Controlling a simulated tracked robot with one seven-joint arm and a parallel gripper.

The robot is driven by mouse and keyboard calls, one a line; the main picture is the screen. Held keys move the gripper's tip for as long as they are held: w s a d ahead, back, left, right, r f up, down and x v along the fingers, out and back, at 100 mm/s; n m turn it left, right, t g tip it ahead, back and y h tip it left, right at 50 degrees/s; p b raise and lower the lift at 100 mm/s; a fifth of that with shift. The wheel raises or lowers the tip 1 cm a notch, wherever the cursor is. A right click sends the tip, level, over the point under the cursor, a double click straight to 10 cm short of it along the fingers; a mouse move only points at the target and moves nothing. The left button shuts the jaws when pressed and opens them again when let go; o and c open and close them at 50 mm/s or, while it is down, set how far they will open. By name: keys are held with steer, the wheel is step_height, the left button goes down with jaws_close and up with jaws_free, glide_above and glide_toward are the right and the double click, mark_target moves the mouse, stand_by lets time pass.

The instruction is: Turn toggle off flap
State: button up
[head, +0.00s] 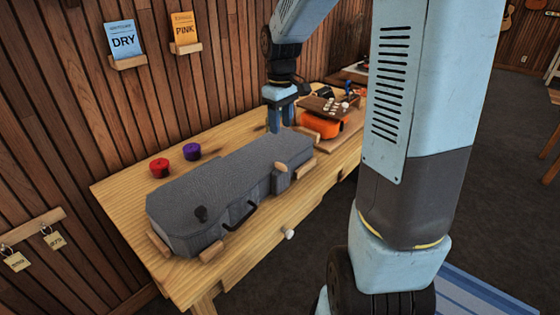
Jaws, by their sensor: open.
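A grey ukulele case (228,180) lies closed on the wooden workbench, with a dark handle on its front side. A small grey flap (282,184) hangs at its front edge, near the right end. A pale wooden toggle (280,168) sits at the top of the flap; how it is turned is too small to tell. My gripper (281,122) points down, open and empty, at the far side of the case's right end, apart from the toggle.
A red pot (159,168) and a purple pot (192,151) stand behind the case. Wooden blocks edge the case. An orange object (320,125) and a board with small parts (330,106) are at the right. The bench's back left is clear.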

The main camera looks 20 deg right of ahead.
mark_target(281, 164)
step_height(281, 164, down, 14)
steer(key=shift+r, duration=0.1)
stand_by(0.5)
jaws_close()
stand_by(0.4)
